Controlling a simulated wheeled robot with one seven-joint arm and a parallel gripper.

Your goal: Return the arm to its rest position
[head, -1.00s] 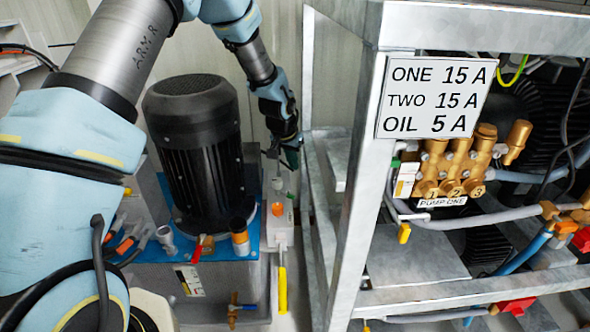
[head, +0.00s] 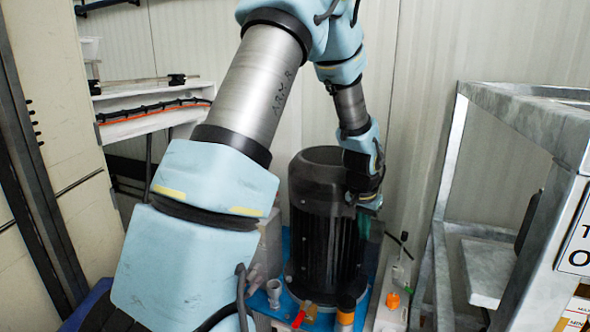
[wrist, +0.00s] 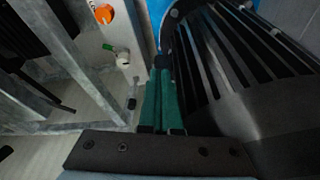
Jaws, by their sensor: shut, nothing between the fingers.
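My arm reaches up and over in the head view, bent at the elbow, with its last links hanging down. My gripper (head: 366,222) points downward at the right side of the black finned motor (head: 325,225). In the wrist view its green fingers (wrist: 162,75) lie side by side, shut with nothing between them. The motor (wrist: 235,80) fills the right of that view, close beside the fingers. I cannot tell whether they touch it.
A metal frame (head: 445,190) stands to the right, with a sign at the picture's edge. An orange-topped fitting (head: 393,299) sits right of the motor; it also shows in the wrist view (wrist: 104,14). A white shelf (head: 150,122) and a pale panel (head: 50,150) are at left.

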